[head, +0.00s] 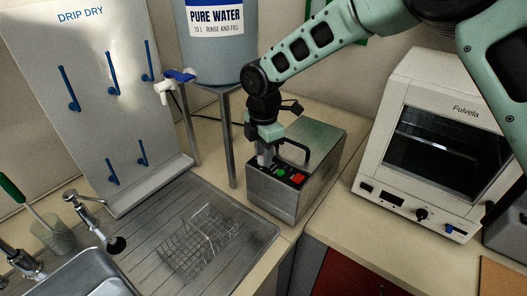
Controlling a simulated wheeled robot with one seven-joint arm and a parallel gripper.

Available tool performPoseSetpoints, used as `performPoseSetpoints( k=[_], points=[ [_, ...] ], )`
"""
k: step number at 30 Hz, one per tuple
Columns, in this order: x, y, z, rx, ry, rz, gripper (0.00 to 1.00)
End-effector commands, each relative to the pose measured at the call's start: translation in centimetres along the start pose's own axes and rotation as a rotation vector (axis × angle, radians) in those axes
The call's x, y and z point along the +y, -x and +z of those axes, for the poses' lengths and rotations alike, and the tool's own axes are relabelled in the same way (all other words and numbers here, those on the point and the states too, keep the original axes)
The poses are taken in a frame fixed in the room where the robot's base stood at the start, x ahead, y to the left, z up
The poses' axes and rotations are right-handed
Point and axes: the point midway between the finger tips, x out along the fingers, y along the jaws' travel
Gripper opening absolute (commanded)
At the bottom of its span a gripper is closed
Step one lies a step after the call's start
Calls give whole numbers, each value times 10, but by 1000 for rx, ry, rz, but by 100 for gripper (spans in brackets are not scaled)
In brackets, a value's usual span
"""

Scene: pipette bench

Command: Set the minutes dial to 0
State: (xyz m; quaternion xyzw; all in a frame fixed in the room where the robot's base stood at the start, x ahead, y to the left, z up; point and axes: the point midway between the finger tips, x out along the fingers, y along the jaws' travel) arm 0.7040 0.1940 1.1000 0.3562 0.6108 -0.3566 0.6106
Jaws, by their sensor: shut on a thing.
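A metal box-shaped device (278,200) stands on the counter with a black control panel on its sloped top edge. The panel carries a green button (281,171) and a red button (298,177). My gripper (264,162) points down at the left end of this panel and is shut on a small part there, which appears to be the minutes dial. The fingers hide most of the dial, so its pointer and markings cannot be read.
A black handle (294,150) arches over the device close to my gripper. Left are a wire basket (200,243) on the ribbed drainboard and a water tank (212,50) on a stand. A white Fulvela oven (440,130) stands right; the counter between is clear.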

Motion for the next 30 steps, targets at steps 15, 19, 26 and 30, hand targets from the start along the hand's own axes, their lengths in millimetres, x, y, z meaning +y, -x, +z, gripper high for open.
performPoseSetpoints(
  k=[15, 19, 26, 30],
  points=[
    [1, 2, 1, -1, 17, 5, 7],
    [1, 1, 0, 0, 17, 4, 51],
    [1, 1, 0, 0, 16, 2, 51],
    [1, 9, 0, 0, 16, 4, 51]
  ],
)
